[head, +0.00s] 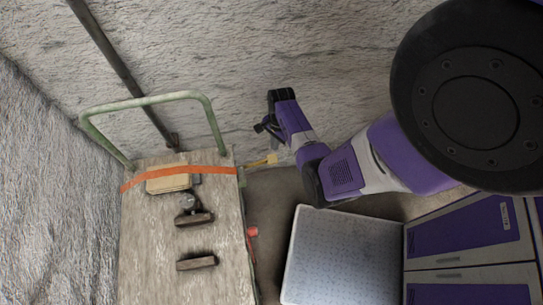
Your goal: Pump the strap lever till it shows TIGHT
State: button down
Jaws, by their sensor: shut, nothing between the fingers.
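An orange strap (215,170) runs across the top of a wooden-decked cart (150,235) and over a tan block (168,183). At the strap's right end, on the cart's side, a yellow lever (262,160) sticks out to the right. My gripper (263,128) is above the lever in the picture, apart from it, pointing left. It is shut and empty. No TIGHT marking is readable at this size.
A pale textured panel (340,258) lies to the right.

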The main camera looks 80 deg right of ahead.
aim_at(273, 157)
dwell(0.3)
jog(key=f+b, duration=0.6)
jog(key=f, duration=0.1)
jog(key=shift+w+a+b, duration=0.2)
jog(key=shift+a+b, duration=0.05)
jog(key=shift+b, duration=0.1)
notch_tip(273, 157, down, 4)
jog(key=b, duration=0.3)
jog(key=shift+f, duration=0.25)
jog(key=shift+r, duration=0.1)
